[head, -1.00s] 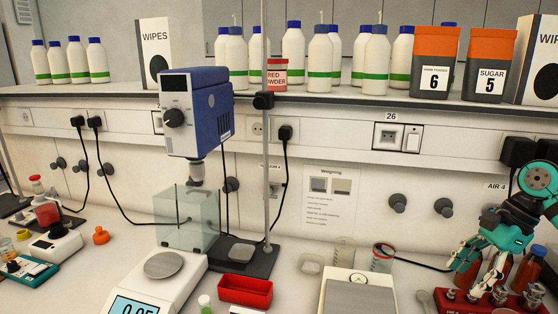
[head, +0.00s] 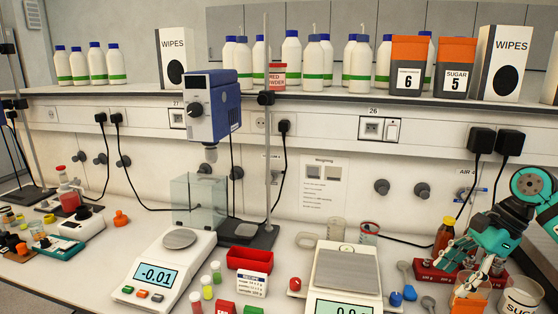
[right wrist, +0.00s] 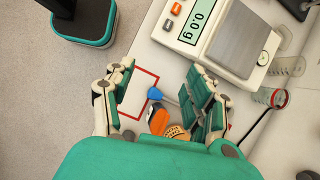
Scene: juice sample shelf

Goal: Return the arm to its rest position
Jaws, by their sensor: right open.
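My right arm comes in from the right edge of the head view, and its teal and grey gripper (head: 462,273) hangs low over the right end of the bench. In the right wrist view the right gripper (right wrist: 160,82) has its two fingers spread wide apart, with nothing held between them. An orange container (head: 468,299) stands below the gripper in the head view, partly hidden by the fingers. Whether the fingers touch it cannot be told from the head view. My left gripper is in neither view.
A red rack (head: 432,274) with a brown bottle (head: 444,237) stands beside the gripper. A sugar tub (head: 522,297) is at its right. The bottle shelf (head: 340,95) runs behind.

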